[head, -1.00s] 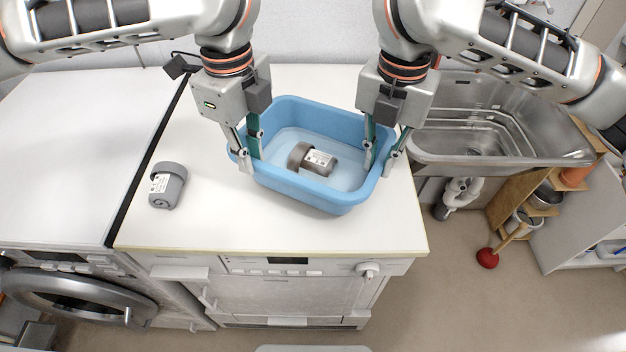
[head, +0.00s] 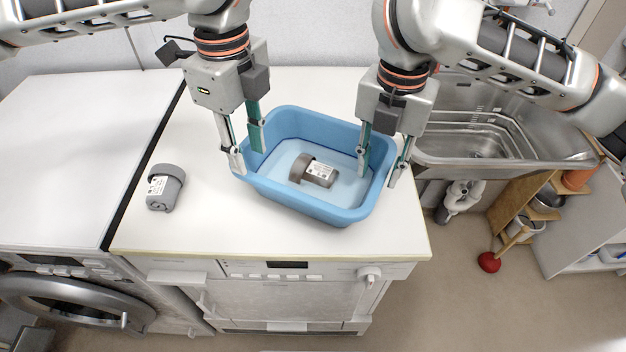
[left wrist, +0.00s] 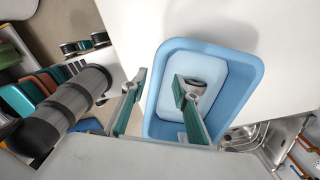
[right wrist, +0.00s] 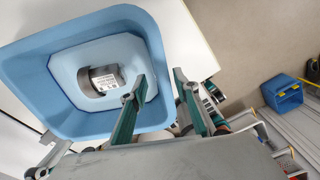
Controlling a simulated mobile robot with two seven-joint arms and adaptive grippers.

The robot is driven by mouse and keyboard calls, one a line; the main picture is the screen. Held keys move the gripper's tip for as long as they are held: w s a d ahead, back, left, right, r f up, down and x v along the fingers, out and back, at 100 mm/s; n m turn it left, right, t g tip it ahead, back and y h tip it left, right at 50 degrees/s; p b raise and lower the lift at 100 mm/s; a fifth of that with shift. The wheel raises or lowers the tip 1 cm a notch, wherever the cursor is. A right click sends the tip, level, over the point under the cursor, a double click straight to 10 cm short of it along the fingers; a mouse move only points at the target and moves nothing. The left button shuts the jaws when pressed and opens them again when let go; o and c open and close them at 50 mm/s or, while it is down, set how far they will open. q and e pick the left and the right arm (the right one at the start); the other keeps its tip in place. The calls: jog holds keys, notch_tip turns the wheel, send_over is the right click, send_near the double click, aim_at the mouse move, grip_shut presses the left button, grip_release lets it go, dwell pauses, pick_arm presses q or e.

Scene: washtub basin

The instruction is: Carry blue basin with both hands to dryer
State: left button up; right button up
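The blue basin (head: 315,211) sits on the white top (head: 210,232) of the middle machine, with a grey can lying in it (head: 318,175). My left gripper (head: 248,160) is open at the basin's left wall, one finger inside and one outside. My right gripper (head: 378,168) is open the same way around the right wall. Both wrist views show the fingers apart, astride the wall of the basin, in the left wrist view (left wrist: 243,75) and in the right wrist view (right wrist: 30,75). Which machine is the dryer is not clear.
A white machine with a round door (head: 75,300) adjoins on the left. A metal sink (head: 465,140) is on the right. A red plunger (head: 489,262) stands on the floor.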

pick_arm(q)
notch_tip(320, 180, up, 9)
jog(key=shift+f, duration=0.2)
pick_arm(e)
notch_tip(320, 180, up, 12)
dwell(0.5)
jog(key=shift+w, duration=0.1)
dwell(0.4)
